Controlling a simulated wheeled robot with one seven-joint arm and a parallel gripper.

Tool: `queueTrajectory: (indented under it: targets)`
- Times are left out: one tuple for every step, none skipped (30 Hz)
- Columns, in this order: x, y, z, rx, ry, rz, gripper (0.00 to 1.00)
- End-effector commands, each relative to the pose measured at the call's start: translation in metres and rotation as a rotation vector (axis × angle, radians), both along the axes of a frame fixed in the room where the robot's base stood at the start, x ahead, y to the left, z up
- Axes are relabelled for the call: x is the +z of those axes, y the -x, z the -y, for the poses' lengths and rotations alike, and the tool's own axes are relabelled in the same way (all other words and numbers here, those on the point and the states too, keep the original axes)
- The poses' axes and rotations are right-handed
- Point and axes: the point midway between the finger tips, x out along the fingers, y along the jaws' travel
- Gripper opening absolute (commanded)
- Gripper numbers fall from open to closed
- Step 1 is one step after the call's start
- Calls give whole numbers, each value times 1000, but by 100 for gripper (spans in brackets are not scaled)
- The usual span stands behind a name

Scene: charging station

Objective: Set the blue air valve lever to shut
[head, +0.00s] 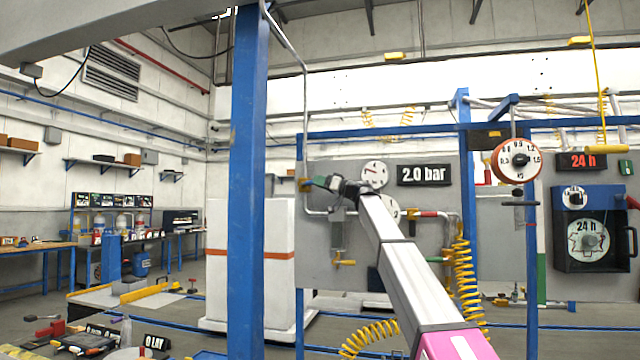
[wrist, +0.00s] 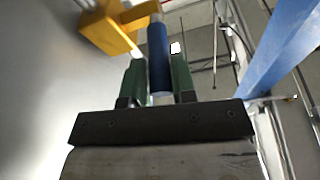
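The blue air valve lever (wrist: 158,58) shows in the wrist view as a blue cylindrical handle, standing between my two green fingers. It joins a yellow arm and the yellow valve body (wrist: 105,28) at the upper left. My gripper (wrist: 158,80) has a finger against each side of the lever and looks shut on it. In the head view my gripper (head: 322,183) is at the left part of the grey panel (head: 325,262), beside a small yellow valve part (head: 305,184). The lever itself is mostly hidden there by my gripper.
The panel carries a round gauge (head: 374,174), a "2.0 bar" display (head: 425,174) and a red-handled pipe fitting (head: 428,214). A yellow coiled hose (head: 465,270) hangs to the right. A blue post (head: 248,180) stands to the left of the panel.

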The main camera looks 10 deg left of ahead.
Motion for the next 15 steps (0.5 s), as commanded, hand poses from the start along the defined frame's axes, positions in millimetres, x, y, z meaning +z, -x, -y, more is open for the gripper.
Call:
queueTrajectory:
  targets:
    - [0, 0, 0, 0, 1, 0, 41]
    - [0, 0, 0, 0, 1, 0, 47]
    - [0, 0, 0, 0, 1, 0, 47]
    - [0, 0, 0, 0, 1, 0, 47]
    - [0, 0, 0, 0, 1, 0, 47]
    - [0, 0, 0, 0, 1, 0, 47]
    - [0, 0, 0, 0, 1, 0, 47]
    - [0, 0, 0, 0, 1, 0, 47]
    - [0, 0, 0, 0, 1, 0, 47]
    - [1, 0, 0, 0, 1, 0, 47]
    - [1, 0, 0, 0, 1, 0, 47]
    - [3, 0, 0, 0, 1, 1, 47]
    - [5, -1, 0, 0, 1, 1, 47]
    - [8, -1, 0, 0, 0, 1, 47]
    - [13, -1, 0, 0, 0, 1, 47]
